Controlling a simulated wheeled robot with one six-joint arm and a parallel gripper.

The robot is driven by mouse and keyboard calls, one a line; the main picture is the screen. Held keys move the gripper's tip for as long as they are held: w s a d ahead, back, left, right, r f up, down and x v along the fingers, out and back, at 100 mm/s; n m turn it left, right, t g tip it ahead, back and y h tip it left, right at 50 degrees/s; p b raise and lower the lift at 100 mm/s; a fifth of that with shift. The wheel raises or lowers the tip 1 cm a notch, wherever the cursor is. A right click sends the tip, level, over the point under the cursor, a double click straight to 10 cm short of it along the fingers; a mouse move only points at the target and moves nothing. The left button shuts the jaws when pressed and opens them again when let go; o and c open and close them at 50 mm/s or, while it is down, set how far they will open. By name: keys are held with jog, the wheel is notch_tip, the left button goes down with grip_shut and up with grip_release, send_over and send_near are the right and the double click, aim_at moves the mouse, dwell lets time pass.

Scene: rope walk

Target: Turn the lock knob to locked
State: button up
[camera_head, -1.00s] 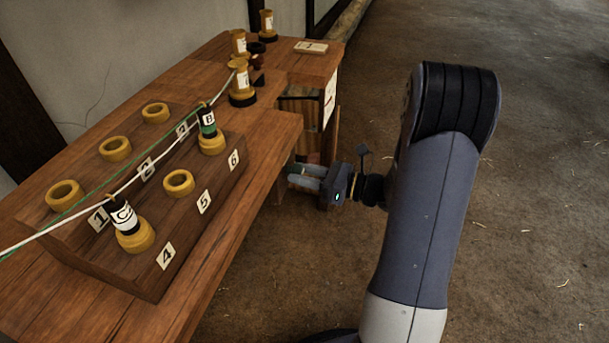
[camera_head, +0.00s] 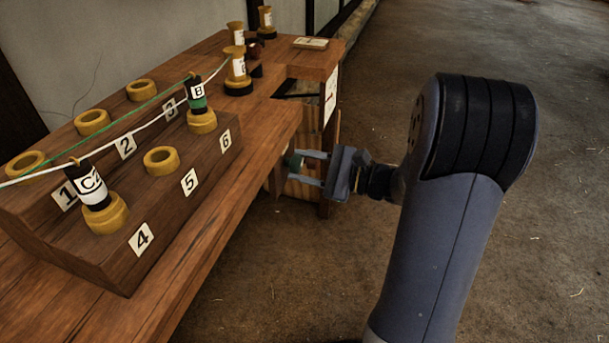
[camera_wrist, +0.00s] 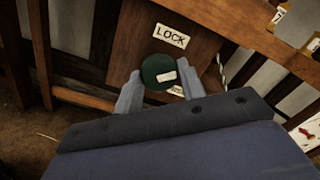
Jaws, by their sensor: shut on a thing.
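The lock knob (camera_wrist: 158,71) is a dark green disc with a small white mark, set on a brown wooden panel (camera_wrist: 203,38) in the wrist view. The mark sits right of the knob's middle and tilts slightly up to the right. A LOCK label (camera_wrist: 171,36) is above the knob. A second pale label (camera_wrist: 176,90) below is partly hidden by a finger. My gripper (camera_wrist: 158,88) has a finger on each side of the knob and is shut on it. In the head view, my gripper (camera_head: 308,169) is at the bench's right side, with the green knob (camera_head: 296,163) between its fingertips.
The wooden bench (camera_head: 262,118) bears a stepped rack (camera_head: 205,205) with numbered rings. Bobbins B (camera_head: 197,94) and C (camera_head: 91,187) carry strands that run across it. More bobbins stand at the back. The floor (camera_head: 500,60) to the right is clear.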

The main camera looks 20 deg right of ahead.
jog(key=n+b, duration=0.6)
jog(key=shift+f+b, duration=0.25)
jog(key=shift+b, duration=0.1)
jog(key=n+b, duration=0.4)
jog(key=shift+r, duration=0.3)
jog(key=o, duration=1)
jog(key=shift+c, duration=0.2)
jog(key=shift+d, duration=0.1)
jog(key=p+v, duration=0.3)
jog(key=v, duration=0.7)
jog(key=shift+s+d, duration=0.25)
jog(key=shift+a, duration=0.1)
